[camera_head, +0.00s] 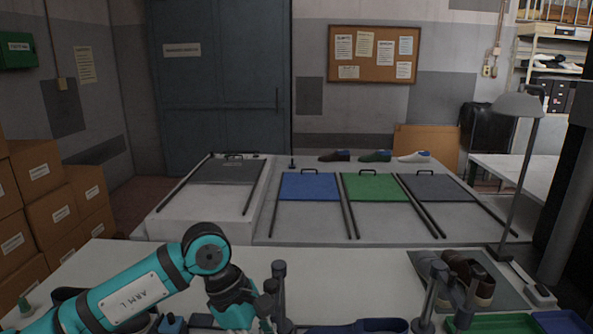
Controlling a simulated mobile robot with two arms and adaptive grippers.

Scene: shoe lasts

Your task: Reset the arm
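My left arm is teal and comes in from the lower left, bent over the near white table (345,285). Its gripper (238,316) points down at the bottom edge, beside grey posts (279,290). The fingertips are partly cut off, so I cannot tell whether it is open or shut. My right gripper is not in view. Brown shoes (468,276) sit on a dark mat (510,295) at the near right.
Blue (310,187), green (375,187) and grey (436,187) panels with rails lie on the far table. A lamp (518,105) stands at right. A blue object (355,327) and trays (562,322) line the bottom edge. Cardboard boxes (40,172) are stacked left.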

